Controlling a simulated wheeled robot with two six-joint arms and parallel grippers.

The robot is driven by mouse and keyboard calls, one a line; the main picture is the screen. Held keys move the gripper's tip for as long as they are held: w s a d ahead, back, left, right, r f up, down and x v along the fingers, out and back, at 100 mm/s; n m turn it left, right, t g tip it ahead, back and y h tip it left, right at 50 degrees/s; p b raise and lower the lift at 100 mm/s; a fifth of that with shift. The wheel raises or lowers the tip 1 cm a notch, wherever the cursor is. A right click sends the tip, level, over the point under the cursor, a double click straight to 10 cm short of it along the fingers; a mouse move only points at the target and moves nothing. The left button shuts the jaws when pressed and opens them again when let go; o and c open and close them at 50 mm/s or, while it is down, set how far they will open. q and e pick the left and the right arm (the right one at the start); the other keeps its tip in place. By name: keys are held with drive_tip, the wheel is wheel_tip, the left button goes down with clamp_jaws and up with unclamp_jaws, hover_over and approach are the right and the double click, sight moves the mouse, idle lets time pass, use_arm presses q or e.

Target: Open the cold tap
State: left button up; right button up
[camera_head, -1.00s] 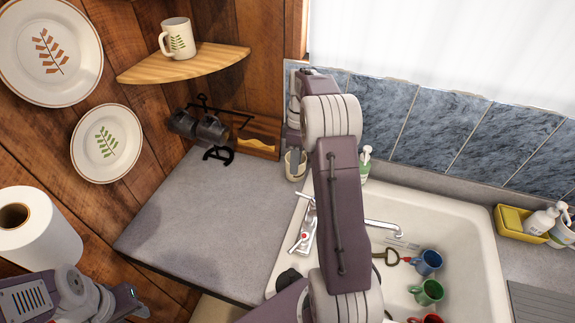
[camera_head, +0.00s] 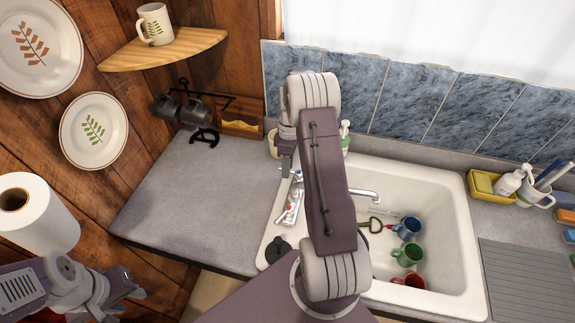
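The chrome tap (camera_head: 291,207) stands at the left rim of the white sink (camera_head: 445,190). A red mark shows on its near part. Its spout (camera_head: 365,193) reaches right over the basin, and its middle is hidden behind my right arm.
Blue (camera_head: 407,228), green (camera_head: 408,255) and red (camera_head: 409,279) mugs lie in the sink. A soap bottle (camera_head: 345,136) stands behind it. A yellow caddy (camera_head: 482,185) is at the right. The grey counter (camera_head: 190,200) left of the sink is clear. A paper roll (camera_head: 38,215) stands far left.

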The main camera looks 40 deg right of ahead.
drive_tip(key=shift+w+f, duration=0.15)
drive_tip(key=shift+w, duration=0.15)
clamp_jaws()
drive_tip(key=shift+d, duration=0.15)
idle(0.8)
